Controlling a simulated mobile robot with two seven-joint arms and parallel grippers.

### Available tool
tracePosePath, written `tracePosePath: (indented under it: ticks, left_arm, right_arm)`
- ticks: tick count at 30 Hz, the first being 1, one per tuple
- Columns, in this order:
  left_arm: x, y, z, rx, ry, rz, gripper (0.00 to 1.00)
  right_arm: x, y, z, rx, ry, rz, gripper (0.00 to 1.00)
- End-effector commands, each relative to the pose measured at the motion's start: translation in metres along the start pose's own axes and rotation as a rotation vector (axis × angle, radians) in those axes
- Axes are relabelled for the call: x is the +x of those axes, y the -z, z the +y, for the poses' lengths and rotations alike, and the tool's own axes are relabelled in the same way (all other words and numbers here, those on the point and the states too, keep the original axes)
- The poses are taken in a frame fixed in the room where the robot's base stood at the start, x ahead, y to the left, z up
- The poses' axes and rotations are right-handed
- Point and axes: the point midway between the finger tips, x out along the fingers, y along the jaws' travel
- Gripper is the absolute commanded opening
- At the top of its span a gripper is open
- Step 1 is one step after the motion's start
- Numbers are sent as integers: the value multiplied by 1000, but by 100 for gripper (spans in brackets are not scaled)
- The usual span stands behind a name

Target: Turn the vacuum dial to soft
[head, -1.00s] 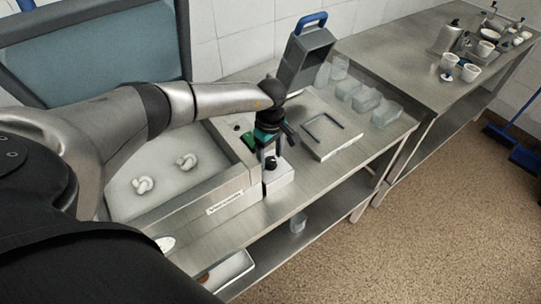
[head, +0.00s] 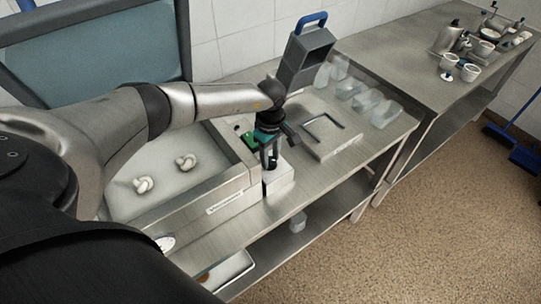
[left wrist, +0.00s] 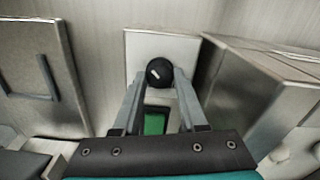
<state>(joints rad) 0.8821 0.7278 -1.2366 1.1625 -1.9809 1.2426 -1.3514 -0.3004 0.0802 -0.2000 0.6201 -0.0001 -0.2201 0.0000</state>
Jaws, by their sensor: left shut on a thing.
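A black round dial (left wrist: 159,72) with a short white mark sits on a pale control block (left wrist: 134,45), between my left gripper's fingers in the left wrist view. In the head view the block (head: 279,181) stands at the right front corner of the vacuum machine (head: 165,205). My left gripper (head: 271,160) points down at it and is shut on the dial; it shows in the left wrist view too (left wrist: 160,78). The white mark slants slightly. Any setting labels around the dial are too small to read. My right gripper is not in view.
The machine's lid (head: 95,50) is up, and two white knotted pieces (head: 143,184) lie in its chamber. A grey box with a blue handle (head: 305,55), a flat plate with a dark handle (head: 330,135) and several clear tubs (head: 365,100) stand to the right.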

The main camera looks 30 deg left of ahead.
Motion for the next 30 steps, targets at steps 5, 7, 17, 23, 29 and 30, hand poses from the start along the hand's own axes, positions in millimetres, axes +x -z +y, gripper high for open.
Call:
tracePosePath:
  ticks: [5,7,17,23,29,30]
  left_arm:
    - [0,0,0,-3,0,0,0]
    - [0,0,0,-10,0,0,0]
    - [0,0,0,-148,-1,0,0]
    - [0,0,0,-318,-1,0,0]
    - [-1,0,0,-508,-1,0,0]
    - [-1,0,0,-546,-1,0,0]
  right_arm:
    - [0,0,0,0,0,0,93]
    - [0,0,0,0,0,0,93]
    - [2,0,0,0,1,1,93]
    - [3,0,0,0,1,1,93]
    - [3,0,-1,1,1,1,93]
    - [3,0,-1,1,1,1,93]
